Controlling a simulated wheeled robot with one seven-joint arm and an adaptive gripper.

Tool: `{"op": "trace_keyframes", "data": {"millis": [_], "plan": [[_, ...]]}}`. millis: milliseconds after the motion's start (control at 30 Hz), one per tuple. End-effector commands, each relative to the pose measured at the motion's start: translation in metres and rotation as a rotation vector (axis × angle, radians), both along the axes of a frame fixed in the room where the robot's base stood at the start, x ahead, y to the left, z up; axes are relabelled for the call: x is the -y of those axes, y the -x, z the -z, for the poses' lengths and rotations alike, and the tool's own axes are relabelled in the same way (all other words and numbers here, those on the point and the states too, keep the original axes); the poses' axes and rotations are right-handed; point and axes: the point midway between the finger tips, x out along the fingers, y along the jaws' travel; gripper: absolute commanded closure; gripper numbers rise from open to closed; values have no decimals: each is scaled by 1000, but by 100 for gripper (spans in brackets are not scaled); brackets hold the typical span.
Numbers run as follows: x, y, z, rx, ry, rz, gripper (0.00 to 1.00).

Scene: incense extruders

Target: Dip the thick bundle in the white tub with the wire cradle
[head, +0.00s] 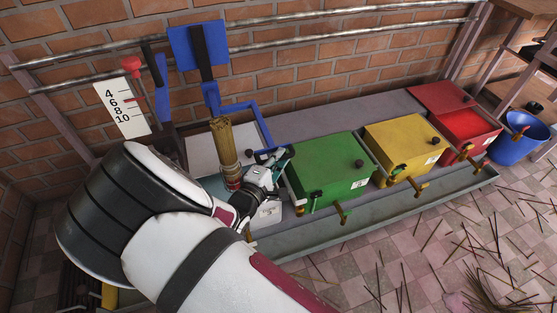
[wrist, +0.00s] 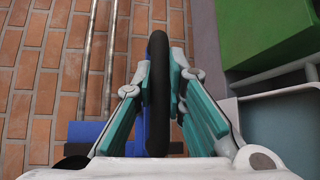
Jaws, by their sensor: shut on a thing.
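The white tub (head: 270,216) stands at the left end of the row, partly hidden behind my arm and gripper. Its white lid (head: 199,152) shows behind the bundle. The thick bundle (head: 223,143) of tan sticks stands nearly upright at the tub, with a reddish band at its lower end; my arm hides what is below. My gripper (head: 270,165) is just right of the bundle's lower end. In the wrist view its teal fingers (wrist: 160,95) are shut on a black curved handle (wrist: 137,60). I cannot tell whether this handle belongs to the wire cradle, whose wires are not clear.
Green (head: 325,168), yellow (head: 402,146) and red (head: 458,115) tubs with front taps stand to the right. A blue bucket (head: 517,139) is beyond them. A blue lever plate (head: 198,46) and a scale board (head: 121,108) stand behind. Loose sticks litter the floor at right.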

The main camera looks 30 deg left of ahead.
Motion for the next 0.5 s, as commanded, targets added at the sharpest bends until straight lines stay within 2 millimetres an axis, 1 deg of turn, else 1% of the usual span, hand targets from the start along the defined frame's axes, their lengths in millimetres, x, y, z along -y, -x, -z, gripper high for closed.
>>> {"op": "trace_keyframes", "data": {"millis": [33,200,333,500], "plan": [[0,0,-10,3,1,-1,100],[0,0,-28,4,1,-1,100],[0,0,-36,4,2,0,100],[0,0,-39,4,2,0,100]]}}
